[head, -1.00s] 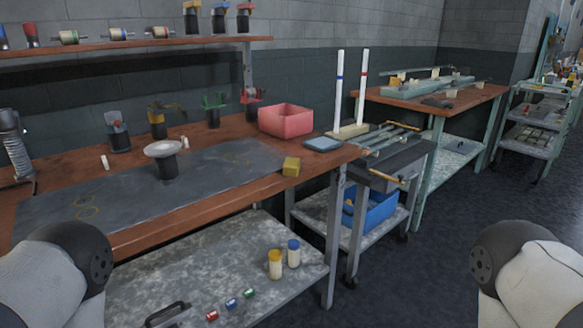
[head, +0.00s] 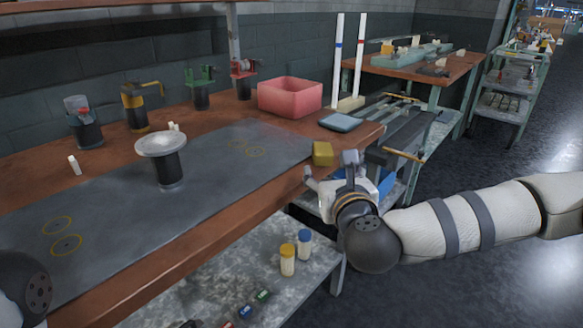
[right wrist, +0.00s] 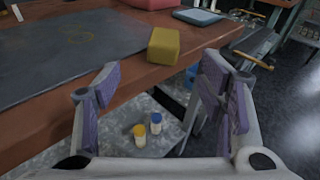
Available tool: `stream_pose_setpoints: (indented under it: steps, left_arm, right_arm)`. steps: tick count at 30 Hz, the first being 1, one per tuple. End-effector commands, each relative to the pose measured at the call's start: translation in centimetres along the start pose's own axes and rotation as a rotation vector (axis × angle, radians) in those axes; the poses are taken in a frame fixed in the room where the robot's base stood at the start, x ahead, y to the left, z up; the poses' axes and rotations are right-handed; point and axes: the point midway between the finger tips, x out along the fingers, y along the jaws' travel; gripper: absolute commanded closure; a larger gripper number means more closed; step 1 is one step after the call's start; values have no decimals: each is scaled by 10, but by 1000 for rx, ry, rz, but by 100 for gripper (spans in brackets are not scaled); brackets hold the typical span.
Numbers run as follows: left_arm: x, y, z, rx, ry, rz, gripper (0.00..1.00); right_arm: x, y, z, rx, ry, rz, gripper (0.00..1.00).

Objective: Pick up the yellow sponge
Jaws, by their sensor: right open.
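The yellow sponge (head: 322,153) is a small block near the front right edge of the wooden workbench, at the corner of the dark mat. In the right wrist view the sponge (right wrist: 164,45) lies ahead of the fingers, apart from them. My right gripper (head: 330,172) is in front of the bench edge, just short of the sponge. In the right wrist view my right gripper (right wrist: 155,85) is open and empty, its purple-padded fingers spread. My left gripper is out of view; only a dark joint of my left arm shows at the lower left.
A pink bin (head: 290,97) and a blue-grey pad (head: 340,122) lie behind the sponge. A round-topped stand (head: 161,160) is on the mat (head: 110,215). Yellow-capped (head: 288,260) and blue-capped (head: 305,244) jars stand on the lower shelf. Two white upright rods rise behind the pad.

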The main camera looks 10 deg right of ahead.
Motion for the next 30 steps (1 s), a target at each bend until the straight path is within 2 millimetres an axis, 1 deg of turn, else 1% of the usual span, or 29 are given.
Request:
stream_pose_setpoints:
  steps: [1, 3, 6, 9, 13, 18, 20, 23, 28, 29, 30]
  left_arm:
    - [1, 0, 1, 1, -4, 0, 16]
    - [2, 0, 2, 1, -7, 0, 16]
    - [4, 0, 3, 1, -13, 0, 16]
    - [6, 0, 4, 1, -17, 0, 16]
    - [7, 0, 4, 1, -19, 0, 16]
    - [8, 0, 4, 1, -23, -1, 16]
    - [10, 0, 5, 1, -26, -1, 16]
    - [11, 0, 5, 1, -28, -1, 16]
    - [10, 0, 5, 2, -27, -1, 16]
    - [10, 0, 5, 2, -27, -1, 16]
    - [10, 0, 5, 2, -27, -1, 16]
  right_arm:
    - [5, -7, 5, 33, -11, -21, 37]
    - [17, -9, 8, 49, -17, -29, 37]
    - [41, -8, 8, 47, -17, -27, 37]
    - [60, -8, 8, 46, -16, -24, 37]
    - [75, -7, 8, 44, -15, -22, 37]
    - [108, -3, 8, 44, -14, -22, 37]
    - [117, -4, 7, 43, -13, -22, 37]
    - [123, -4, 8, 43, -14, -20, 37]
    - [123, -4, 9, 43, -15, -19, 37]
    - [123, -4, 9, 43, -15, -19, 41]
    - [123, -4, 9, 43, -15, -19, 50]
